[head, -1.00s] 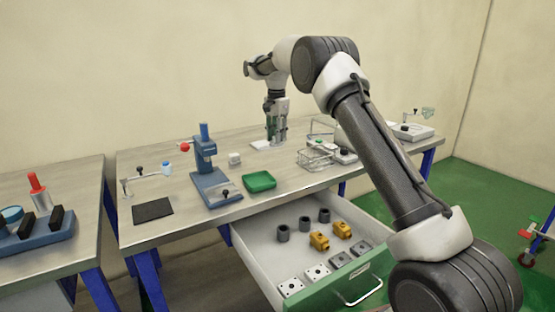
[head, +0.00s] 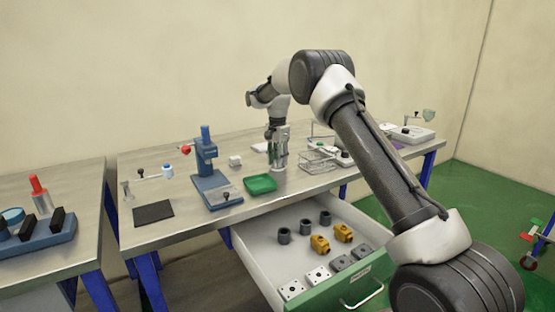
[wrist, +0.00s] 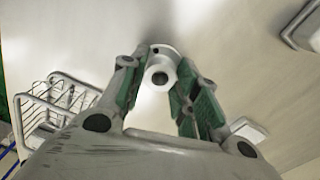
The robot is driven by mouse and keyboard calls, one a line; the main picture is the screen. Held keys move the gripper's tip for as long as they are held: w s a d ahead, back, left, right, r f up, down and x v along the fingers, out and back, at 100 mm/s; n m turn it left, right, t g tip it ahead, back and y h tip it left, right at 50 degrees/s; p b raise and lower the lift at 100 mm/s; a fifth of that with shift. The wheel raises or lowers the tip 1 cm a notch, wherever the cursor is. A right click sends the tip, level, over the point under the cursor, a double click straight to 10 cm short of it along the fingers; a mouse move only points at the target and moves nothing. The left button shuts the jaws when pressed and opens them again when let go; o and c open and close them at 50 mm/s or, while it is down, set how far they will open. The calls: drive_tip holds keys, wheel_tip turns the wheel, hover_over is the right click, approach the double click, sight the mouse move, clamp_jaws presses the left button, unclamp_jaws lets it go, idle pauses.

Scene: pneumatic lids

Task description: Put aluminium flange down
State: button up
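The aluminium flange (wrist: 161,68) is a pale round piece with a hub and a dark central bore. In the wrist view it sits between the fingertips of my gripper (wrist: 160,75), whose green-padded fingers close in on both its sides. In the head view my gripper (head: 279,160) points down low over the workbench (head: 225,225), left of the wire basket. The flange is too small there to make out, and I cannot tell its exact height over the bench.
The wire basket (head: 318,161) stands close to the right of my gripper and a green tray (head: 260,184) to its left. The blue press (head: 207,165) stands further left. An open drawer (head: 300,245) with several parts juts out in front.

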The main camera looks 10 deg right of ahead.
drive_tip(key=shift+o, duration=1.2)
drive_tip(key=shift+r, duration=0.15)
wheel_tip(320, 180, up, 11)
drive_tip(key=s+d+r+n+t, duration=0.1)
drive_tip(key=s+d+r+n, duration=0.3)
drive_tip(key=s+r, duration=0.7)
drive_tip(key=s+d+r+n+t, duration=0.1)
drive_tip(key=s+d+r, duration=0.2)
drive_tip(key=s, duration=0.4)
drive_tip(key=s+d+r+n, duration=0.1)
drive_tip(key=s+d+r, duration=0.2)
drive_tip(key=s, duration=0.5)
drive_tip(key=s+d+f+n, duration=0.1)
drive_tip(key=s+f, duration=0.2)
drive_tip(key=s, duration=0.5)
drive_tip(key=s+d+f+n+t, duration=0.1)
drive_tip(key=s+f, duration=0.3)
drive_tip(key=s, duration=0.5)
drive_tip(key=s+d+f+n+t, duration=0.1)
drive_tip(key=s+d+f+n, duration=0.1)
drive_tip(key=s, duration=0.6)
drive_tip(key=shift+s+d+f+n, duration=0.15)
drive_tip(key=shift+s+f+n, duration=0.2)
drive_tip(key=shift+f+n, duration=0.35)
